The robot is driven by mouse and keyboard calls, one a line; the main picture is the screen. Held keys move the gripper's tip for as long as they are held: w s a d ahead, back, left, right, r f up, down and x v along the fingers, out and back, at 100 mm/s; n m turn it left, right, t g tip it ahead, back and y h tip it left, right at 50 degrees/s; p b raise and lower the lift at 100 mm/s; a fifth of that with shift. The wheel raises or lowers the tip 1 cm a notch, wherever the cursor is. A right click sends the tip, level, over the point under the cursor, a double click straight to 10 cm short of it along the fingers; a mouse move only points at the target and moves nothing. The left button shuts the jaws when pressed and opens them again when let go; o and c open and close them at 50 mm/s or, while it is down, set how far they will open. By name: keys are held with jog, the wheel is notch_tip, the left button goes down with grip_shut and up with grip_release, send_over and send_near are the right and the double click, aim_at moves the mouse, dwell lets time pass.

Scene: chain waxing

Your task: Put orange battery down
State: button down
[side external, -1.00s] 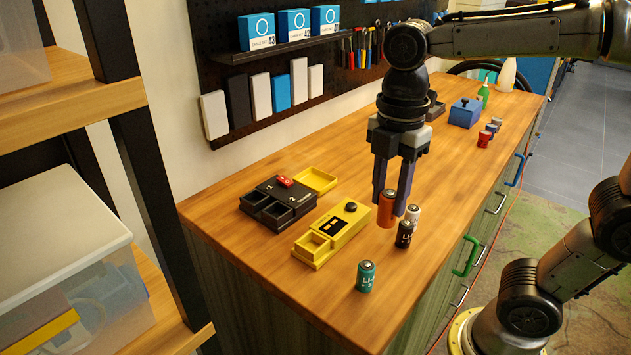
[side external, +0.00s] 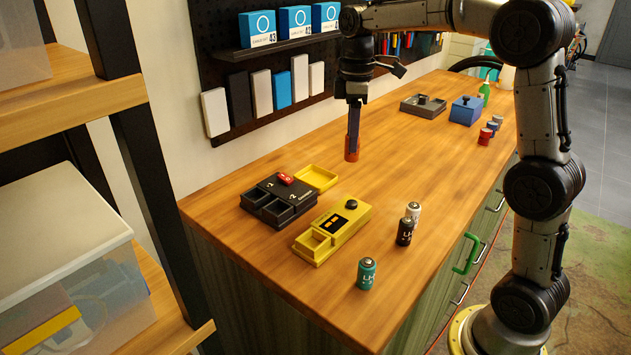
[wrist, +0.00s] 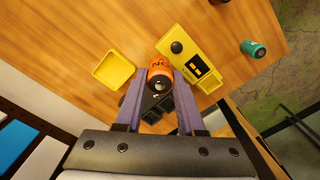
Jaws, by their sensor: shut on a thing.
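My gripper (side external: 353,129) is shut on the orange battery (side external: 351,154), held upright in the side external view. The battery is at or just above the wooden worktop, behind the yellow device; I cannot tell whether it touches. In the wrist view the orange battery (wrist: 160,75) sits between the purple-grey fingers (wrist: 159,92). The yellow device (side external: 335,230) has an open compartment at its near end. A black device (side external: 279,200) with open compartments and a red piece stands left of it, with a yellow tray (side external: 316,177) beside it.
A black battery (side external: 405,231), a white-topped battery (side external: 413,211) and a teal battery (side external: 366,274) stand near the front edge. A blue box (side external: 466,111), a dark tray (side external: 423,107) and small cans (side external: 487,134) are farther back.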

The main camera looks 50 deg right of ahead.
jog(key=shift+w+d+f, duration=0.2)
jog(key=shift+d+f, duration=0.15)
jog(key=w+d+f, duration=0.1)
jog(key=w+f, duration=0.2)
jog(key=w, duration=0.1)
jog(key=w+d+f, duration=0.1)
jog(key=w+f, duration=0.2)
jog(key=w, duration=0.1)
jog(key=w+d+f, duration=0.1)
jog(key=w+f, duration=0.2)
jog(key=w, duration=0.2)
jog(key=shift+d+f, duration=0.1)
jog(key=shift+f, duration=1.75)
jog(key=shift+f, duration=0.1)
jog(key=c, duration=0.5)
grip_release()
